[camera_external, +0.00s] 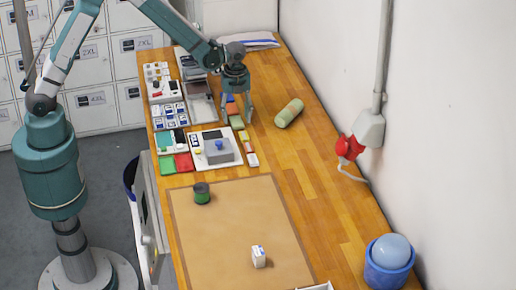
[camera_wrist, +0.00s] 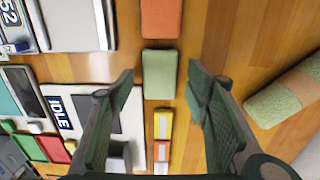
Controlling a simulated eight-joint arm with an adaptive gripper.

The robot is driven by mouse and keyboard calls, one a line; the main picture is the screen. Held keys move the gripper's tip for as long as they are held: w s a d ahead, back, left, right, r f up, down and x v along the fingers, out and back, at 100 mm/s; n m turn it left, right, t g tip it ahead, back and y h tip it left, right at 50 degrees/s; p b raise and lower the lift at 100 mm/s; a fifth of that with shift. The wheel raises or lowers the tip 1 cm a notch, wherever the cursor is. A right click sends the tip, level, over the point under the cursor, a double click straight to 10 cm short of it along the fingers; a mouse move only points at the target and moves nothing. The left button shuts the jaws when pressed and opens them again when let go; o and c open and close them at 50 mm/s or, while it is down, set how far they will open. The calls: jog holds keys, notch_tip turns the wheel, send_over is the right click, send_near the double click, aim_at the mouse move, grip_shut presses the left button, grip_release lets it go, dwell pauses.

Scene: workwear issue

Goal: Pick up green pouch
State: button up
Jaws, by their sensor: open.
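The green pouch (camera_wrist: 160,74) is a small flat pale-green rectangle lying on the wooden table. In the wrist view it lies between the fingertips of my gripper (camera_wrist: 161,82), with a gap on each side. In the external view my gripper (camera_external: 237,117) points straight down over the row of small items, and the pouch (camera_external: 237,123) shows between its fingers, partly hidden. My gripper is open and empty. I cannot tell exactly how high the fingertips are above the table.
An orange pouch (camera_wrist: 160,18) and a yellow-and-white item (camera_wrist: 164,124) lie in line with the green one. A rolled green towel (camera_external: 289,113) lies to the right. A white board with a grey device (camera_external: 219,151) is close on the left. Bare wood lies right of the row.

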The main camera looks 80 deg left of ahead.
jog(key=shift+f, duration=0.6)
jog(key=c, duration=1)
